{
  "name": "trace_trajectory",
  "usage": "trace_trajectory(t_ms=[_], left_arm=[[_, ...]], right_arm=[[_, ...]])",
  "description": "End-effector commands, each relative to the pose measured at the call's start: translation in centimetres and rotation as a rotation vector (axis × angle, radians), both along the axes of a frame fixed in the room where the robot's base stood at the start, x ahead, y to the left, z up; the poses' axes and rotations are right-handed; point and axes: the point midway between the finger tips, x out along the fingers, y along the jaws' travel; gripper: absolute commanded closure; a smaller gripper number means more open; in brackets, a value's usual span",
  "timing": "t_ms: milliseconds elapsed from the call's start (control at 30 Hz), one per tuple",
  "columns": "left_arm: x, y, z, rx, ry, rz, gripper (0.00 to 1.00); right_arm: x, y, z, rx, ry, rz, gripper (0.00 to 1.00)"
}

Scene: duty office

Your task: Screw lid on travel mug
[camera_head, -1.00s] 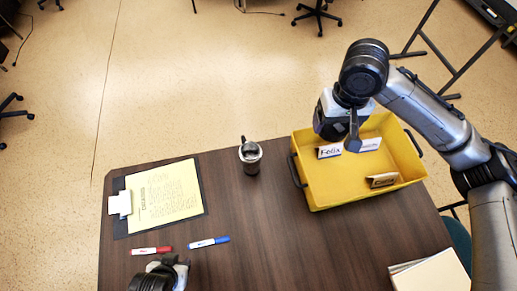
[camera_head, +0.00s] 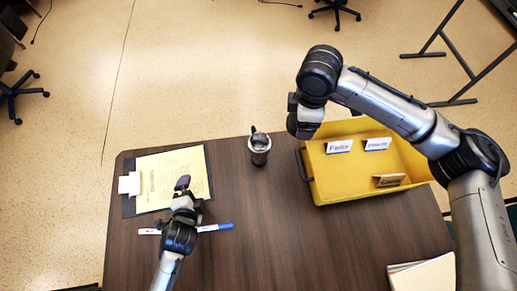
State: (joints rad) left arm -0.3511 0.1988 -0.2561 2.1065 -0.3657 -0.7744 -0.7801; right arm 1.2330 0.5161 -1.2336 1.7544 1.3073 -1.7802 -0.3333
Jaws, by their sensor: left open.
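The travel mug (camera_head: 259,154) stands upright on the brown table, left of the yellow crate. It has a silvery upper part, and a small dark piece sticks up at its far rim. I cannot tell whether that piece belongs to a lid, and I see no separate lid. My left gripper (camera_head: 184,190) is open, over the clipboard's lower right corner, to the left of the mug and apart from it. My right gripper (camera_head: 301,124) hangs at the crate's left edge, right of the mug and apart from it; its fingers are too hidden to judge.
The yellow crate (camera_head: 312,172) holds several name cards. A clipboard with yellow paper (camera_head: 153,179) lies at the table's left. A red marker (camera_head: 149,231) and a blue marker (camera_head: 224,227) lie near my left arm. Papers (camera_head: 424,274) lie front right. The table (camera_head: 300,245) is clear in the middle.

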Motion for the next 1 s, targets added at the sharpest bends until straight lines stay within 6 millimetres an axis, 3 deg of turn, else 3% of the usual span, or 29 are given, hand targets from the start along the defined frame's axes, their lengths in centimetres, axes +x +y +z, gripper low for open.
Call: trace_trajectory(t_ms=[200, 433, 700, 1000], left_arm=[[4.4, -2.3, 1.0, 0.388, -0.244, -0.306, 0.01], [7.2, -5.6, 1.5, 0.812, -0.512, -0.609, 0.01], [8.0, -9.2, 0.8, 1.252, -0.824, -0.903, 0.01], [7.5, -11.2, -0.4, 1.520, -1.062, -1.078, 0.01]], right_arm=[[0.8, 3.2, -1.5, -0.001, -0.001, 0.565, 0.44], [1.5, 6.2, -3.2, -0.001, 0.000, 1.153, 0.44], [2.2, 9.1, -4.9, -0.002, 0.001, 1.770, 0.44], [2.6, 10.7, -5.9, -0.001, 0.001, 2.179, 0.44]])
